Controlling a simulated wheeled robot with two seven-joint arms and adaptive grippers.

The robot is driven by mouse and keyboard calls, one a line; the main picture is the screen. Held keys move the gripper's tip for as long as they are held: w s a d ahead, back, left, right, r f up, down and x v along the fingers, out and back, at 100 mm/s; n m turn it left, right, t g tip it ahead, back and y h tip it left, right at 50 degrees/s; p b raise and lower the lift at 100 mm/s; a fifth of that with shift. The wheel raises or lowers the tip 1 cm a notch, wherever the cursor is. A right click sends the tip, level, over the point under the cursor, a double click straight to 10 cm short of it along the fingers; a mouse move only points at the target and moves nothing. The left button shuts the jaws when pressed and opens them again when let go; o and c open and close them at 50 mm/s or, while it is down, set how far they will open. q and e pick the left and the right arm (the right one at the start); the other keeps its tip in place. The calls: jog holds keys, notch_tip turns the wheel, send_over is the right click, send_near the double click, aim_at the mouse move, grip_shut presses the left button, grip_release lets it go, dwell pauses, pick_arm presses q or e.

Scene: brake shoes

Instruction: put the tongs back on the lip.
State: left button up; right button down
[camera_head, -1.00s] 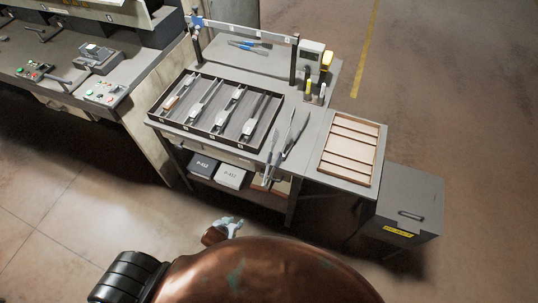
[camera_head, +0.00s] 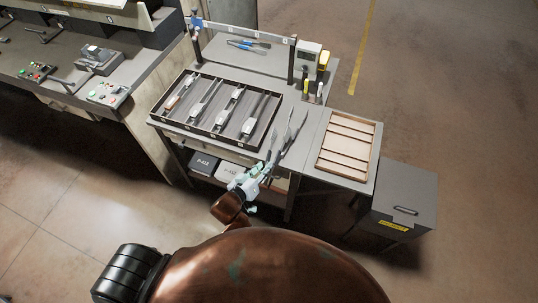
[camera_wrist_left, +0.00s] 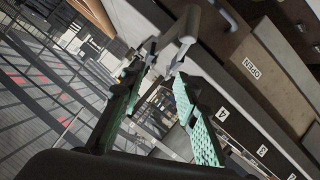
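The long grey metal tongs (camera_head: 289,134) lie at the front edge of the workbench, right of the rack, with their lower end sticking out over the edge. My left gripper (camera_head: 262,172) is at that lower end, in front of the bench. In the left wrist view its two green-padded fingers (camera_wrist_left: 164,58) stand apart. A grey bar, likely the tongs' end (camera_wrist_left: 188,24), shows at the fingertips; I cannot tell whether they touch it. My right gripper is not in view.
A dark compartment rack (camera_head: 207,133) with several tools fills the bench's left. A wooden slotted tray (camera_head: 348,145) lies on the right. Blue-handled tools (camera_head: 246,46) lie at the back. Boxes (camera_head: 203,163) sit on the shelf below. A grey cabinet (camera_head: 405,200) stands at right.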

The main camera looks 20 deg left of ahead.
aim_at(276, 157)
pick_arm(q)
jog(key=x, duration=0.3)
jog(key=d+x, duration=0.1)
jog(key=x, duration=0.1)
jog(key=r+x, duration=0.1)
jog(key=x, duration=0.2)
jog(key=shift+w+d+f+b, duration=0.2)
jog(key=shift+w+d+b, duration=0.1)
jog(key=shift+w+b, duration=0.1)
jog(key=shift+s, duration=0.1)
jog(key=shift+c, duration=0.7)
grip_shut()
